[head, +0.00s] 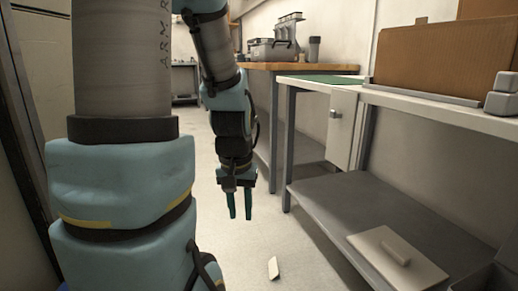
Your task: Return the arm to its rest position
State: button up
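My gripper (239,205) hangs pointing down over the pale floor, near the middle of the head view. Its two dark green fingers are apart, with nothing visible between them. My arm (225,85) reaches forward and bends downward, left of the workbench. The gripper is beside the bench's front leg and does not appear to touch it.
The white workbench (440,117) on the right carries a cardboard box (440,62) and a green mat (330,79). Its grey lower shelf (345,205) holds a flat panel (385,262). A small pale piece (273,268) lies on the floor. A wooden-topped bench (300,67) stands behind.

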notch_tip(320, 180, up, 38)
jog(key=s+a+p, duration=0.1)
jog(key=a+p, duration=0.1)
jog(key=p, duration=3.6)
jog(key=shift+s+a+r+n, duration=0.2)
jog(key=shift+a+n, duration=0.05)
jog(key=shift+n, duration=0.05)
jog(key=shift+d, duration=0.1)
